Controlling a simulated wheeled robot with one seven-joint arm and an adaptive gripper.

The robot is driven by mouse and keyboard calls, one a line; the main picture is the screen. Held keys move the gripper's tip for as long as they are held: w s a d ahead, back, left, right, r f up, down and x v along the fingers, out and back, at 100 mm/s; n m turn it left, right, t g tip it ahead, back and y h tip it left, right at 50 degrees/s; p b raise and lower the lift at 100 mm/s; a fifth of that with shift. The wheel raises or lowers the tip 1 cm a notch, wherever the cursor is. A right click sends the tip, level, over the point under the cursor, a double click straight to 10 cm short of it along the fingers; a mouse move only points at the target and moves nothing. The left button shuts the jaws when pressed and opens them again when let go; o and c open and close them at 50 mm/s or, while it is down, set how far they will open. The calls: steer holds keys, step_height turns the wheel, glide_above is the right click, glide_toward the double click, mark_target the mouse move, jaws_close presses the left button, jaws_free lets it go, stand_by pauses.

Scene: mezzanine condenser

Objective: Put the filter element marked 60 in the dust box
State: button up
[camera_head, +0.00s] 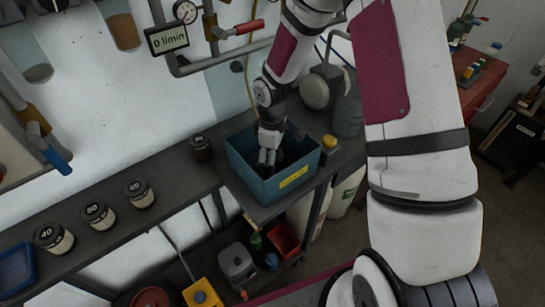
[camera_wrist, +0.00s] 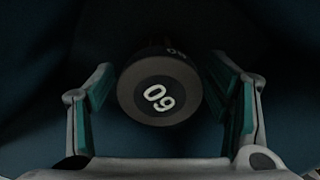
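The filter element marked 60 (camera_wrist: 157,98) shows in the wrist view with its dark round cap towards the camera, its number upside down. It is between the two fingers of my gripper (camera_wrist: 160,85), with a narrow dark gap at each side, so the fingers look open around it. In the head view my gripper (camera_head: 268,158) points down inside the blue dust box (camera_head: 296,184), which has a yellow label on its front. The filter element cannot be made out clearly there. Whether it rests on the box floor is too dark to tell.
Several other filter elements stand on the dark shelf: one marked 40 (camera_head: 53,240), one marked 50 (camera_head: 99,216), one with a small number (camera_head: 139,194) and a dark jar (camera_head: 201,148). A blue tray (camera_head: 14,270) lies at left. A yellow-lidded container (camera_head: 329,142) stands right of the box.

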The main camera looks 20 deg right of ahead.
steer(key=shift+r, duration=0.1)
steer(key=s+d+r+m+t+h, duration=0.15)
steer(key=s+r, duration=0.35)
steer(key=r, duration=0.8)
steer(key=s+r+m+t, duration=0.1)
steer(key=s+r+m, duration=0.25)
steer(key=r, duration=1.05)
steer(key=s+a+r+m+t+y, duration=0.1)
steer(key=s+r+m+t, duration=0.2)
steer(key=s, duration=1.1)
step_height(320, 180, up, 3)
steer(key=shift+r+m+b, duration=0.2)
steer(key=shift+m+b, duration=0.15)
steer(key=shift+m, duration=0.85)
steer(key=shift+a+y, duration=0.1)
steer(key=shift+y, duration=0.15)
